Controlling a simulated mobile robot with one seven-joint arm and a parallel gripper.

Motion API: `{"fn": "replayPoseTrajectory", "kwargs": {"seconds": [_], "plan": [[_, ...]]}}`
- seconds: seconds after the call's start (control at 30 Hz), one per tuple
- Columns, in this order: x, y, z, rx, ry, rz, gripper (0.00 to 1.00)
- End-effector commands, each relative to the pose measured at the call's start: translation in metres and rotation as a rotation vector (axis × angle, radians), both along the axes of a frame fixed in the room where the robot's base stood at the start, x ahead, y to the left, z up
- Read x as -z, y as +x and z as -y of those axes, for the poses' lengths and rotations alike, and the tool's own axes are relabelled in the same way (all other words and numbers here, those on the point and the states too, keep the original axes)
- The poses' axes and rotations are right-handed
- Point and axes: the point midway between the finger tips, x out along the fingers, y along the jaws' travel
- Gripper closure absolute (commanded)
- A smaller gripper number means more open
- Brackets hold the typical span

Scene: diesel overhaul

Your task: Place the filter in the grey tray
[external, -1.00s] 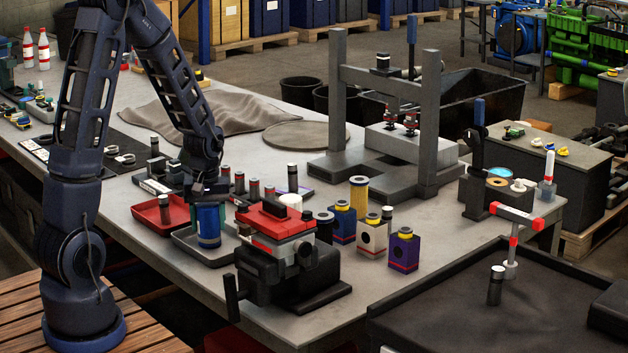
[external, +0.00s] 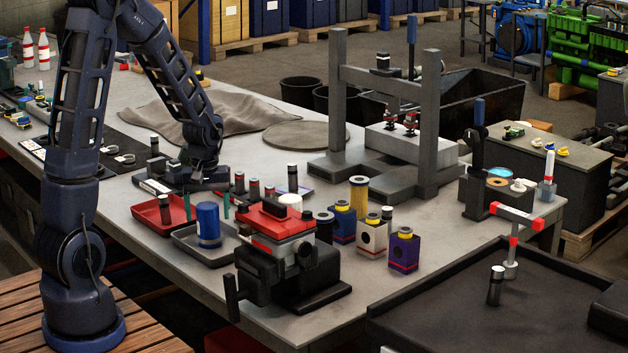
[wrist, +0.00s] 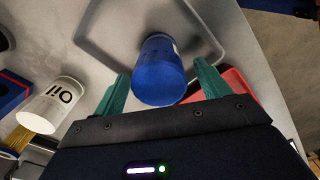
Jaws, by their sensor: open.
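The blue filter (external: 208,225) stands upright in the grey tray (external: 187,242) on the bench. In the wrist view the filter (wrist: 160,72) sits between and beyond my fingertips, with the grey tray (wrist: 105,48) around it. My gripper (external: 206,207) is open, above the filter, with its green fingers apart on either side. In the wrist view my open gripper (wrist: 162,88) shows a gap between each finger and the filter.
A red tray (external: 152,213) with a dark cylinder in it lies left of the grey tray. A black vise with red parts (external: 280,255) stands close on the right. An oil can (wrist: 50,103) shows at the left of the wrist view.

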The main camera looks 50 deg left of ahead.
Motion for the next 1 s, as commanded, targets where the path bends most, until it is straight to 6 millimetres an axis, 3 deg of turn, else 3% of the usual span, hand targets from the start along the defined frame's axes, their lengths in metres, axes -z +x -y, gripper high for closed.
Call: {"fn": "replayPoseTrajectory", "kwargs": {"seconds": [0.33,0.67,0.87,1.0], "plan": [[-0.064,0.001,0.000,0.002,0.001,0.004,0.25],[-0.093,-0.001,0.001,0.007,0.000,0.005,0.25],[-0.121,-0.017,0.017,0.106,0.005,0.048,0.25],[-0.150,-0.039,0.035,0.229,0.016,0.101,0.25]]}}
